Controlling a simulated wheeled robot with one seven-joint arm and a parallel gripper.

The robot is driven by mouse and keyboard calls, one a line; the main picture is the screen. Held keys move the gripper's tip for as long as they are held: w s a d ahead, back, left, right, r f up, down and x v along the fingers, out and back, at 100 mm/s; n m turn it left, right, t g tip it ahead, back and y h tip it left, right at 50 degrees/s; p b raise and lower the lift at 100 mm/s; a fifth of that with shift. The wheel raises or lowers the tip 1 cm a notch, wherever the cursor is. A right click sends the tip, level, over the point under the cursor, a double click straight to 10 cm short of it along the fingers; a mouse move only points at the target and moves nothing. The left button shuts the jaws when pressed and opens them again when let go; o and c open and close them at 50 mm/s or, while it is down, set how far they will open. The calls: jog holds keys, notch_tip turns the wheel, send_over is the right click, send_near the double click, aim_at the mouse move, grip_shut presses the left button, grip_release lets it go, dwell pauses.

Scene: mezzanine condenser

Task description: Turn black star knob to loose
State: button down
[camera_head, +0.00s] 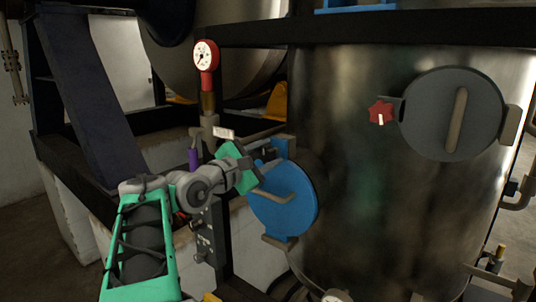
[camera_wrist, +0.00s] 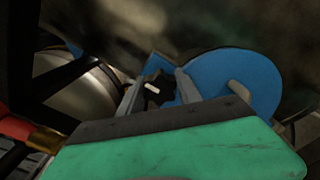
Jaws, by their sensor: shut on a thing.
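The black star knob (camera_wrist: 158,88) shows in the wrist view, with a pale marker bar on its face. It sits at the left edge of the blue round cover (camera_wrist: 232,80). My gripper (camera_wrist: 158,92) has one finger on each side of the knob and is shut on it. In the head view my gripper (camera_head: 262,162) reaches the upper left of the blue cover (camera_head: 285,200) on the steel tank. The knob is hidden there behind my gripper.
A grey round cover (camera_head: 452,114) with a red star knob (camera_head: 380,112) is higher on the tank, to the right. A red pressure gauge (camera_head: 206,56) stands left of the tank, above a purple-handled valve (camera_head: 193,158). A dark control box (camera_head: 207,232) is below my wrist.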

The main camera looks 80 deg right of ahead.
aim_at(263, 156)
dwell(0.3)
jog(key=c, duration=0.8)
grip_release()
jog(key=shift+c, duration=0.2)
jog(key=b+v, duration=0.2)
jog(key=v, duration=0.5)
jog(key=shift+f, duration=0.15)
jog(key=shift+w+a+b, duration=0.15)
jog(key=shift+a+b, duration=0.15)
jog(key=shift+a, duration=0.1)
